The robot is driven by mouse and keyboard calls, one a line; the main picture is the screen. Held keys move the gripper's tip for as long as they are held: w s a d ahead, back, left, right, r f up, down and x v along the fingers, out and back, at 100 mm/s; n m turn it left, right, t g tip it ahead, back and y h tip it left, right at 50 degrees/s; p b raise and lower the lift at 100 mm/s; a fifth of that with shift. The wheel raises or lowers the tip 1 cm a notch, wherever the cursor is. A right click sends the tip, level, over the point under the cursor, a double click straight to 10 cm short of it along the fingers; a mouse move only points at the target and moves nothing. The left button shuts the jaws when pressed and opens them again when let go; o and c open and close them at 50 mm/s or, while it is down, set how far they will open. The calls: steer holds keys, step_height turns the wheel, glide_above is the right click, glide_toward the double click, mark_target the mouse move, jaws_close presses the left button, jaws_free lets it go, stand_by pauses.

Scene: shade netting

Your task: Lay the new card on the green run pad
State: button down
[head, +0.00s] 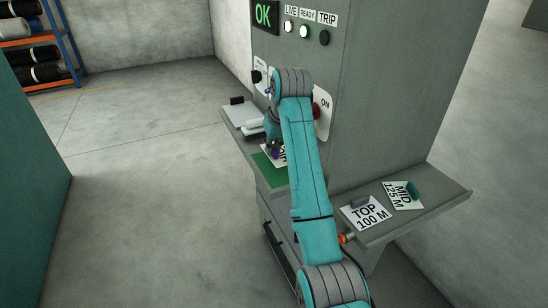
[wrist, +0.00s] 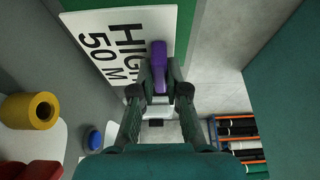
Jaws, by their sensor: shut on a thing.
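My gripper (wrist: 158,92) is shut on the purple tab (wrist: 159,65) of a white card (wrist: 115,45) marked "HIGH 50 M". In the head view my arm covers most of this card (head: 278,157); a corner shows, with the purple tab beside it. The green pad (head: 268,172) is on the shelf below and around the card, and its green also shows beside the card in the wrist view (wrist: 186,30). The card lies over part of the pad, slightly turned. I cannot tell whether it touches the pad.
A white item (head: 243,115) sits on the left. The cabinet (head: 375,90) rises behind, with an "OK" display (head: 265,15). A yellow knob (wrist: 43,110) and blue button (wrist: 92,138) are near my gripper.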

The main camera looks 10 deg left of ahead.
mark_target(273, 158)
steer(key=shift+f, duration=2.05)
steer(key=c, duration=1.2)
jaws_free()
